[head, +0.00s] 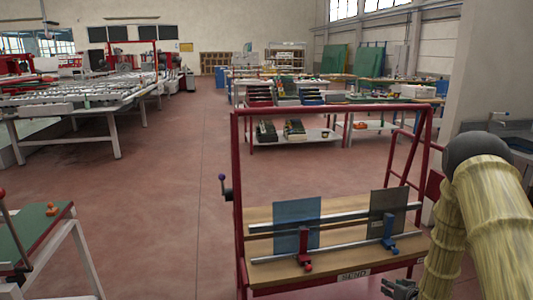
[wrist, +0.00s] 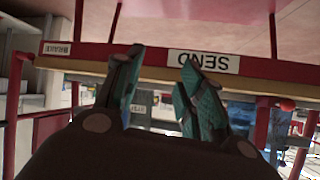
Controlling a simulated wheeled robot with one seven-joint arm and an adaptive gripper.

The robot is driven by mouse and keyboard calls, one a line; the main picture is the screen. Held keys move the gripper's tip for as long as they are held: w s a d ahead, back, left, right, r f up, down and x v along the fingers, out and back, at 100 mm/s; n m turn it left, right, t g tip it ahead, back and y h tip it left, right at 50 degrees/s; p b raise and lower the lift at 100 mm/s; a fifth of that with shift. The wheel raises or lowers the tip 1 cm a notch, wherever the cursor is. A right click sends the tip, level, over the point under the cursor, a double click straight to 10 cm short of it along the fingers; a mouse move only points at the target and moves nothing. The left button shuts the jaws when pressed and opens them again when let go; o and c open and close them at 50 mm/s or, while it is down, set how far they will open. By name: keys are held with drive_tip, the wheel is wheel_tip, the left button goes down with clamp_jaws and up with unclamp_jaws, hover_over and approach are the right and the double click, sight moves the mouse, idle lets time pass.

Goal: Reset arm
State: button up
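My arm (head: 480,200) shows at the right of the head view, in a pale yellow sleeve with a dark rounded joint. My gripper (head: 400,289) is low at the bottom edge there, in front of the red-framed rack (head: 237,200) and partly cut off. In the wrist view, my gripper (wrist: 160,58) has two teal-padded fingers with a clear gap between them. It is open, and nothing shows between the fingertips. Beyond them is the rack's red and wooden edge with an upside-down SEND label (wrist: 204,62).
The rack holds a blue panel (head: 297,225) and a dark grey panel (head: 388,213) upright, near red and blue clamps. A green-topped table (head: 28,235) stands at the left. A pillar (head: 488,65) rises at the right. The red floor (head: 175,190) between is clear.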

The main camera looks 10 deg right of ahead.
drive_tip(key=s+a+f+n+g+y+p, duration=0.1)
drive_tip(key=s+a+f+g, duration=0.3)
drive_tip(key=s+a, duration=0.6)
drive_tip(key=s+a+f+g+p, duration=0.1)
drive_tip(key=s+a+f+g, duration=0.1)
drive_tip(key=s+a+f, duration=0.6)
drive_tip(key=s+a+r+g, duration=0.1)
drive_tip(key=s+a, duration=0.3)
drive_tip(key=s, duration=0.4)
drive_tip(key=s+a+r+n+g+p, duration=0.1)
drive_tip(key=s+a+g, duration=0.1)
drive_tip(key=s+a, duration=0.3)
drive_tip(key=s+a+r+g, duration=0.1)
drive_tip(key=s+a, duration=0.4)
drive_tip(key=s, duration=0.8)
drive_tip(key=shift+n+g+p, duration=0.3)
drive_tip(key=shift+g, duration=0.3)
drive_tip(key=shift+w+a, duration=0.1)
